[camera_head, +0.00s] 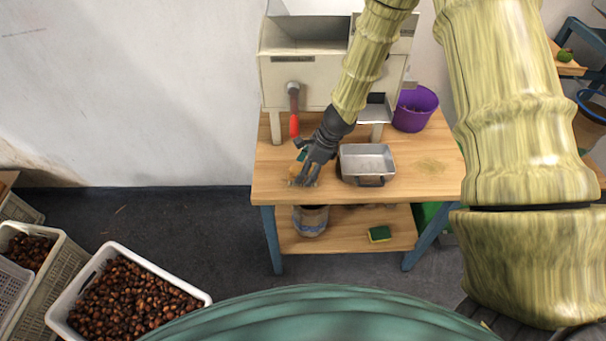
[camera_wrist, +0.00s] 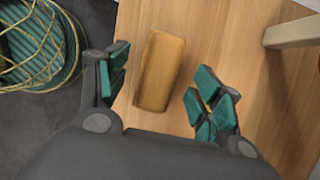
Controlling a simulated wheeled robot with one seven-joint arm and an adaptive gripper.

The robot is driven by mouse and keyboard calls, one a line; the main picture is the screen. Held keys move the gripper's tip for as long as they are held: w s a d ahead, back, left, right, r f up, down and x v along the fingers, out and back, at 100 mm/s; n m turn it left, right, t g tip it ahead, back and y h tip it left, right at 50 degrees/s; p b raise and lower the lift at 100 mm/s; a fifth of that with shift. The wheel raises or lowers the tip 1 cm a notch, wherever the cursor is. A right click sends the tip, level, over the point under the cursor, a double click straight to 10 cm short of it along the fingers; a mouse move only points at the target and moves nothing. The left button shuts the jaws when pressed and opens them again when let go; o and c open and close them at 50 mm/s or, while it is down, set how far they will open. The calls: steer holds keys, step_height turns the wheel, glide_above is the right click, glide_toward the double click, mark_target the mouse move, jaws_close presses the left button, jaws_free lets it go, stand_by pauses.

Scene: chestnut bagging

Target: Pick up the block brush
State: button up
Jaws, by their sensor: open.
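The block brush (camera_wrist: 162,70) is a tan wooden block lying on the wooden table. In the wrist view it lies between the two spread fingers of my gripper (camera_wrist: 166,88), nearer the left finger. No bristles show from above. In the head view my dark gripper (camera_head: 307,172) is over the left part of the table and covers most of the brush (camera_head: 296,169). My gripper is open and holds nothing. I cannot tell its exact height above the brush.
A metal pan (camera_head: 367,158) stands right of my gripper. A red-handled tool (camera_head: 294,112) is by the cream machine (camera_head: 300,77) behind. A purple bucket (camera_head: 414,108) is at the back right. A green-yellow sponge (camera_head: 379,234) lies on the lower shelf. The table's front right is clear.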

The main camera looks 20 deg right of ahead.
steer(key=shift+x, duration=1.1)
steer(key=c, duration=1.2)
steer(key=shift+o, duration=0.2)
steer(key=shift+r+b, duration=0.3)
steer(key=shift+r, duration=1.45)
steer(key=shift+s+d+b, duration=0.15)
steer(key=shift+s+b, duration=0.1)
steer(key=shift+s, duration=0.3)
steer(key=shift+s+d+b, duration=0.2)
steer(key=shift+s+b, duration=0.05)
steer(key=shift+s, duration=0.35)
steer(key=s+d+r+b, duration=0.1)
steer(key=s+d+b, duration=0.2)
steer(key=s, duration=1)
steer(key=shift+d+r+b, duration=0.25)
steer(key=shift+b, duration=0.45)
steer(key=shift+s, duration=0.1)
